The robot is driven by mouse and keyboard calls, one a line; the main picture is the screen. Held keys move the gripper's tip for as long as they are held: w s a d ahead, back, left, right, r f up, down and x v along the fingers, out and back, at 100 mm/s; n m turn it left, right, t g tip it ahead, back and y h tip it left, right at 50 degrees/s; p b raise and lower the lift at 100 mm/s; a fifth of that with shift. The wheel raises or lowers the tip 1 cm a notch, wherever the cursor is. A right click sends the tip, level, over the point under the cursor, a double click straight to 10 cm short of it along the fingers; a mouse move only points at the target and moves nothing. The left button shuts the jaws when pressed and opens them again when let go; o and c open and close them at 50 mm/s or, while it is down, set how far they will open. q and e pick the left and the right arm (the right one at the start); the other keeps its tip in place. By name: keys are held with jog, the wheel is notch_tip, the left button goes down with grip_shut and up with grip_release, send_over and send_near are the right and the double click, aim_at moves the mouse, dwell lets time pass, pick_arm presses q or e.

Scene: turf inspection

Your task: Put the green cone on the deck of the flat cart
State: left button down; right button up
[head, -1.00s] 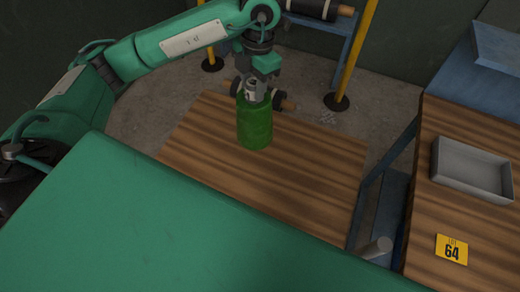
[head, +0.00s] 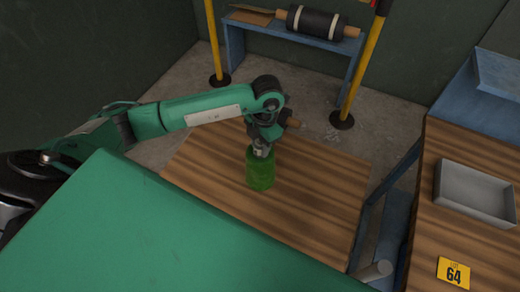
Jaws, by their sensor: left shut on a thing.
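The green cone (head: 260,172) shows as a dark green, rounded, nearly cylindrical body, upright over the middle of the wooden deck of the flat cart (head: 310,215). My left gripper (head: 261,152) comes down on it from above and is shut on its top, which hides that part. The cone's base appears at or very near the deck; I cannot tell whether it touches. My right gripper is not in view.
At right, a wooden-topped bench (head: 455,225) holds a grey tray (head: 475,193) and a yellow card (head: 453,272). A blue rack with a black roller (head: 315,22) and yellow posts (head: 355,70) stand behind. The deck's right side is clear.

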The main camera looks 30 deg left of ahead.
pick_arm(q)
notch_tip(320, 180, down, 3)
jog(key=shift+f+p, duration=0.2)
jog(key=shift+p, duration=0.15)
jog(key=shift+f, duration=0.25)
jog(key=c, duration=1.3)
grip_release()
jog(key=shift+f, duration=0.2)
jog(key=o, duration=0.4)
jog(key=shift+s+r, duration=0.1)
